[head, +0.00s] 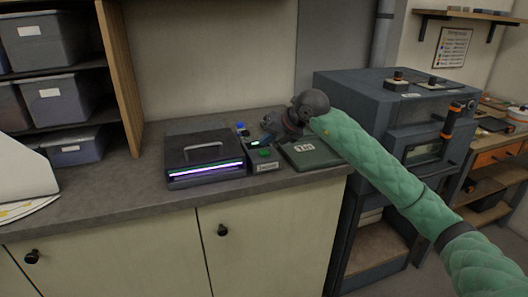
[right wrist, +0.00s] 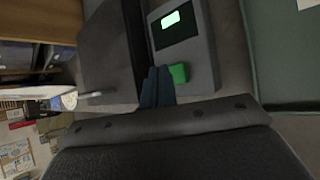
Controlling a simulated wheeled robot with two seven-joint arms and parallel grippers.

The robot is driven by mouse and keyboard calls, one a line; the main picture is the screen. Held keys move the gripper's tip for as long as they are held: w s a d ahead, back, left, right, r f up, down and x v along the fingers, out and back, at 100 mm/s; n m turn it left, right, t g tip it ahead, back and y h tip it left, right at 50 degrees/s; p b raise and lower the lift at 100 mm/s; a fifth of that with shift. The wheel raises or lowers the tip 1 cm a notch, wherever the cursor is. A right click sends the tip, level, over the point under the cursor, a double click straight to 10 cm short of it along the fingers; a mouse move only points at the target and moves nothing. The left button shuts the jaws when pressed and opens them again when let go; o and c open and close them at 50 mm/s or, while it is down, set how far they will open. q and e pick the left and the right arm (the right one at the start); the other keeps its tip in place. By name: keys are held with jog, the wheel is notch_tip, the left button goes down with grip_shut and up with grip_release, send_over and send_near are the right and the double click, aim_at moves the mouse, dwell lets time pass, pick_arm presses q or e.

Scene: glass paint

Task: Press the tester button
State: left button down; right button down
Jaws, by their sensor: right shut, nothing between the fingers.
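The tester is a small grey box (head: 264,165) on the counter, with a lit display, a green button (head: 264,153) and a label on its front. In the right wrist view the tester (right wrist: 203,62) shows its pale green screen (right wrist: 170,19) and the green button (right wrist: 178,73). My right gripper (head: 268,138) is over the back of the tester, its fingers shut and empty. In the right wrist view its fingertips (right wrist: 158,72) appear right beside the button; I cannot tell whether they touch it. My left gripper is not in view.
A dark box with a handle and a glowing slot (head: 205,160) stands left of the tester. A flat green-grey plate (head: 308,155) lies to its right. A large grey machine (head: 375,110) stands beyond the counter's right end.

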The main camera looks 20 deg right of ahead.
aim_at(267, 152)
jog(key=shift+r+p, duration=0.8)
jog(key=shift+r, duration=1.55)
